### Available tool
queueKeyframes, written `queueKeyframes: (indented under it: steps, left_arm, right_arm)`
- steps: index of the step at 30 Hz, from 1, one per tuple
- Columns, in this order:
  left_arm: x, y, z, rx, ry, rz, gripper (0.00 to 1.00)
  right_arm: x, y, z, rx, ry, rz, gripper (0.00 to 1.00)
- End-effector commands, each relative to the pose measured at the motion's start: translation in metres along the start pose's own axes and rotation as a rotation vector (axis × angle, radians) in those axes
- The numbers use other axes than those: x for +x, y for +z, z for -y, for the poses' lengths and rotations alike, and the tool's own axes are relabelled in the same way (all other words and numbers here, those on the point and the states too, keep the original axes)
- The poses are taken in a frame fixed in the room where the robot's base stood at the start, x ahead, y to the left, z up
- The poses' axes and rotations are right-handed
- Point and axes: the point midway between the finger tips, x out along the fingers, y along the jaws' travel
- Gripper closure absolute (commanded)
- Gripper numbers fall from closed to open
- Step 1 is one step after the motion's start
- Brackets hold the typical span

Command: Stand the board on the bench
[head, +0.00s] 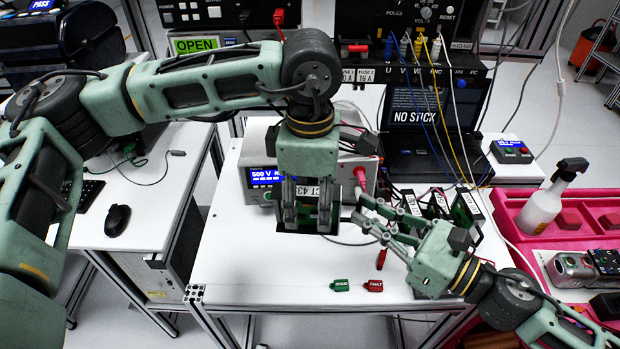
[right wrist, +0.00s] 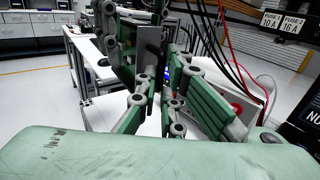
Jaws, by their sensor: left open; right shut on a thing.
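My right gripper (head: 372,222) reaches in from the right over the bench (head: 260,285), its fingers pointing left. It is shut on the board, whose grey upright face (right wrist: 150,45) shows beyond the fingertips (right wrist: 157,108) in the right wrist view. The board is held above the bench; its lower edge is hidden there. In the head view it is mostly hidden behind the fingers of both grippers. My left gripper (head: 311,215) points down, open, beside the board and close to the right fingertips. I cannot tell whether it touches the board.
A bench supply (head: 262,178) stands behind the left gripper. A rack with cards (head: 466,208) and a laptop (head: 425,115) are to the right. The front left of the bench is clear.

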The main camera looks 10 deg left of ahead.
Motion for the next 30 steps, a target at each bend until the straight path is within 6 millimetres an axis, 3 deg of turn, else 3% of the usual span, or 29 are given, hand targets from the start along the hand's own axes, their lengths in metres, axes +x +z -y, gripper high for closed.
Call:
queueKeyframes:
  steps: [6, 14, 30]
  left_arm:
    - [0.0139, -0.0001, 0.0004, 0.0, 0.0, 0.0, 0.51]
    - [0.0149, -0.0001, 0.0004, 0.0, 0.0, 0.0, 0.51]
    - [0.0146, 0.0, 0.0005, 0.001, -0.001, 0.0, 0.97]
  right_arm:
    - [0.0002, 0.0009, -0.0001, 0.0, 0.0, 0.001, 1.0]
    - [0.0002, 0.0009, -0.0001, 0.0, 0.0, 0.002, 1.0]
    - [0.0001, 0.0008, -0.0001, 0.0, 0.001, 0.001, 1.0]
